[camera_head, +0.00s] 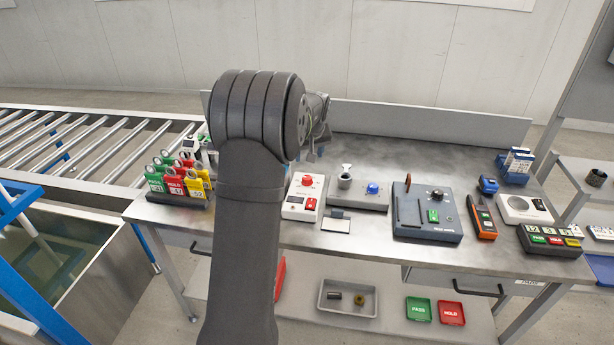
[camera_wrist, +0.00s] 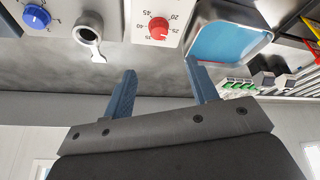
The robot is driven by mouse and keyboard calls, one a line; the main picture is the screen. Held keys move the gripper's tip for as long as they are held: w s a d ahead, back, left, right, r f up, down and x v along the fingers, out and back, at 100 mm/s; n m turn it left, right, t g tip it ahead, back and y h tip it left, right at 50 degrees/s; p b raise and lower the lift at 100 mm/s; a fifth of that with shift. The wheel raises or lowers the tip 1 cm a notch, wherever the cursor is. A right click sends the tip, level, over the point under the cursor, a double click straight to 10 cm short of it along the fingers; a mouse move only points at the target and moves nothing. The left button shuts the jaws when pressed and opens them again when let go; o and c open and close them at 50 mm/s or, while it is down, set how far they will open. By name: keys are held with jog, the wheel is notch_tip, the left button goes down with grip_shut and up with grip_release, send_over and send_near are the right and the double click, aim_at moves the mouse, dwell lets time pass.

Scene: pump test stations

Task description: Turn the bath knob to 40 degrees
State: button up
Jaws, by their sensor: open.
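A red round knob (camera_head: 307,181) sits on a white control box (camera_head: 296,208) on the bench, just right of my arm. In the wrist view the red knob (camera_wrist: 158,28) has a printed number scale around it on the white box (camera_wrist: 137,32). I cannot read where its pointer stands. A tray of blue water (camera_wrist: 225,42) is beside the box in the wrist view; my arm hides it in the head view. My gripper (camera_wrist: 161,70) is open and empty, its two fingers apart, with the knob beyond the gap and not touched. In the head view the fingers are mostly hidden.
A grey cup-like holder (camera_head: 345,181) and a blue knob (camera_head: 373,188) stand right of the box. A dark tester (camera_head: 425,222) and an orange handheld meter (camera_head: 482,218) are further right. Colored tags (camera_head: 175,185) stand left of my arm. Bare bench lies behind the devices.

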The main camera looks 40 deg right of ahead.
aim_at(307, 177)
jog(key=x, duration=1.4)
jog(key=c, duration=1)
